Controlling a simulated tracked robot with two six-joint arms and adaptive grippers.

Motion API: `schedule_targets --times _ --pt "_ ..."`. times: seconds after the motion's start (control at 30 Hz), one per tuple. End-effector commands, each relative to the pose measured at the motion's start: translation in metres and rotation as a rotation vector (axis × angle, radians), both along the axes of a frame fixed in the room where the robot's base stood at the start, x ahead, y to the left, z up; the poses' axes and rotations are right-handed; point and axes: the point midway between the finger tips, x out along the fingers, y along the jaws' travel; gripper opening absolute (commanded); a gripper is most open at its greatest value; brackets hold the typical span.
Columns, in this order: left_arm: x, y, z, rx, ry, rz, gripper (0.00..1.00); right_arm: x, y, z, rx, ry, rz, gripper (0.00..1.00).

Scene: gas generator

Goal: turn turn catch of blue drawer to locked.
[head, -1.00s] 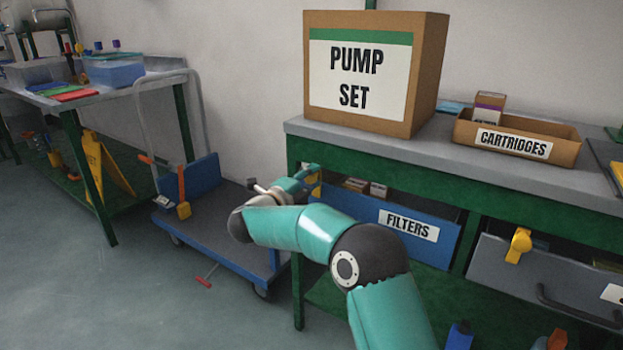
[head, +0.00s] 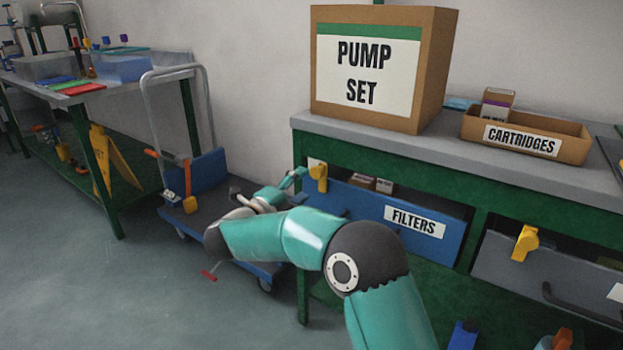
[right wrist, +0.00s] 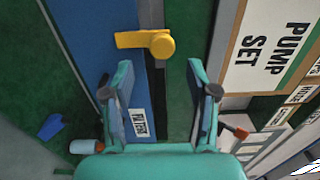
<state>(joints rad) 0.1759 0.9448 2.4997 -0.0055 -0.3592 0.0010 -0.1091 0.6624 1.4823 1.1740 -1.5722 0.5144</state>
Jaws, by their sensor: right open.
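The blue drawer (head: 360,211) with a FILTERS label sits under the green bench; it also shows in the right wrist view (right wrist: 112,62). Its yellow turn catch (head: 319,177) is at the drawer's upper left, its lever hanging down. In the right wrist view the catch (right wrist: 150,41) has its round hub by the drawer's top edge and its lever lying over the blue front. My right gripper (head: 290,186) is open and empty, just left of the catch in the head view. In the right wrist view its fingertips (right wrist: 160,73) are apart, short of the catch. My left gripper is out of view.
A grey drawer (head: 560,280) with another yellow catch (head: 524,243) is to the right. The PUMP SET box (head: 375,65) and CARTRIDGES tray (head: 570,148) stand on the bench top. A blue trolley (head: 180,218) stands behind my right arm. Floor at the left is clear.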

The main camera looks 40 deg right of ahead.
Motion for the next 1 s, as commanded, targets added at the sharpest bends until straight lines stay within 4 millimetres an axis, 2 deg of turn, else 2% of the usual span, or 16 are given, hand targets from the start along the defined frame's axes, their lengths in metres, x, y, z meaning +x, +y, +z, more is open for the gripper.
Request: schedule_targets --times 0.1,0.33,0.87,1.0 --pt "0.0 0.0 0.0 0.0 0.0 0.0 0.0 -0.006 0.022 0.0 -0.001 0.001 0.003 0.58" --pt "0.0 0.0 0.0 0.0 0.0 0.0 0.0 -0.013 0.043 0.0 0.0 0.0 0.001 0.58" --pt "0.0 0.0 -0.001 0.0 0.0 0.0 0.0 -0.014 0.045 -0.001 0.0 0.001 -0.001 0.58" --pt "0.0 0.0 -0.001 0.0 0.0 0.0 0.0 -0.016 0.032 -0.01 -0.001 0.018 -0.025 0.58"
